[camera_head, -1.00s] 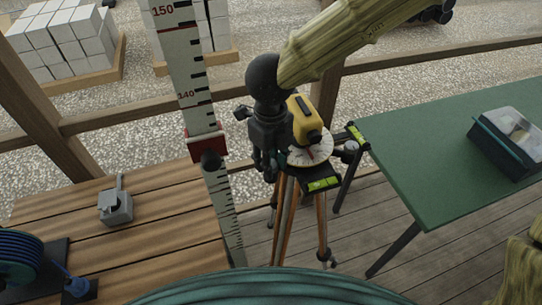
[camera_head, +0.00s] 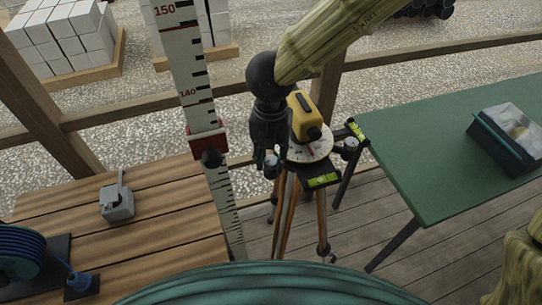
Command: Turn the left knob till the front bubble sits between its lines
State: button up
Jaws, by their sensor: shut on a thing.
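A yellow levelling instrument (camera_head: 304,117) stands on a round white dial (camera_head: 318,146) on a wooden-legged tripod (camera_head: 285,225). The front bubble vial (camera_head: 323,180) is yellow-green in a black holder at the front of the head; its bubble is too small to place against the lines. A second vial (camera_head: 356,131) sits at the right. The left knob (camera_head: 271,168) shows partly between the fingers of my black gripper (camera_head: 270,160), which points down and is shut on it. The right knob (camera_head: 350,147) stands free.
A red-and-white measuring staff (camera_head: 196,85) stands close left of my gripper. A green table (camera_head: 420,170) with a clear-lidded case (camera_head: 508,135) is at the right. A wooden bench (camera_head: 150,235) with a grey metal block (camera_head: 117,203) is at the left.

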aim_at(272, 160)
jog(key=m+b, duration=0.1)
jog(key=m, duration=0.5)
jog(key=shift+b, duration=0.3)
jog(key=shift+m, duration=0.3)
jog(key=o, duration=1)
jog(key=shift+o, duration=0.2)
notch_tip(272, 160, up, 12)
jog(key=shift+d, duration=0.1)
dwell(0.3)
